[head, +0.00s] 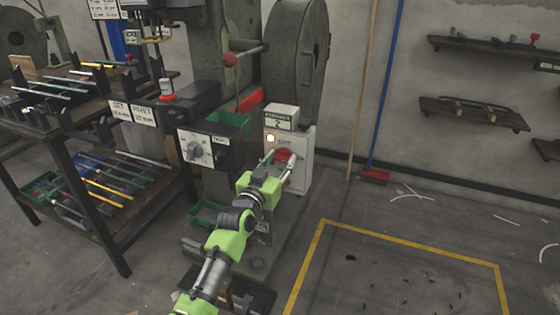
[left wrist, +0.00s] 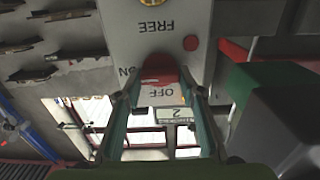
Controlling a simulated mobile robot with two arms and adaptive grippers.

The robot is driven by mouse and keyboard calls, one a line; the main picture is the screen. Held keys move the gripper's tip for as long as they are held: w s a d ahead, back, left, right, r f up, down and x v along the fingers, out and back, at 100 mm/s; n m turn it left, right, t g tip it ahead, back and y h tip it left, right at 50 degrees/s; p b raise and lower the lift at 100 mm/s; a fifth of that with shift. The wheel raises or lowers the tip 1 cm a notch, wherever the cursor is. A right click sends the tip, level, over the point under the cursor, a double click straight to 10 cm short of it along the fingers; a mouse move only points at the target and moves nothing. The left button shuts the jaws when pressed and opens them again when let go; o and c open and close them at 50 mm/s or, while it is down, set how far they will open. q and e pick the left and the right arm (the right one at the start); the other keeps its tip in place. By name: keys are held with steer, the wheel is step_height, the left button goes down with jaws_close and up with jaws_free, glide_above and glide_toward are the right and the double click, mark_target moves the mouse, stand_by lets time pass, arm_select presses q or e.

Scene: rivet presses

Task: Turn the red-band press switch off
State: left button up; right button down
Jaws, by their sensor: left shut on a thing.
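The switch box (head: 301,171) is a pale box on the front of the press (head: 290,50). In the left wrist view the box face (left wrist: 140,35) shows upside-down labels FREE, ON and OFF. A red switch knob (left wrist: 158,67) sits on that face; it also shows in the head view (head: 283,154). My left gripper (head: 279,159) is at the knob, with one finger on each side and shut on it. In the left wrist view the gripper (left wrist: 160,90) partly hides the knob's lower edge, and I cannot tell the knob's exact angle. My right gripper is not in view.
A lit lamp (head: 270,138) and a number sign (head: 280,118) are on the box. A panel with a dial (head: 194,150) stands left of it. A red-ball lever (head: 230,60) sticks out above. A workbench (head: 100,235) with rods is at left. Floor inside the yellow outline (head: 400,235) is mostly clear.

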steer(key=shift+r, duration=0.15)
arm_select(q)
steer(key=shift+n+p, duration=0.6)
steer(key=shift+n, duration=0.5)
steer(key=n+p, duration=0.1)
steer(key=n, duration=0.2)
steer(key=shift+a+n, duration=0.1)
steer(key=shift+n, duration=0.2)
steer(key=n, duration=0.3)
steer(key=shift+f+n+p, duration=0.1)
steer(key=shift+n+p, duration=0.2)
steer(key=shift+p, duration=0.05)
steer(key=n, duration=0.2)
steer(key=shift+n, duration=0.4)
steer(key=n, duration=0.5)
steer(key=shift+a+f, duration=0.1)
steer(key=shift+f, duration=0.05)
steer(key=shift+n, duration=0.4)
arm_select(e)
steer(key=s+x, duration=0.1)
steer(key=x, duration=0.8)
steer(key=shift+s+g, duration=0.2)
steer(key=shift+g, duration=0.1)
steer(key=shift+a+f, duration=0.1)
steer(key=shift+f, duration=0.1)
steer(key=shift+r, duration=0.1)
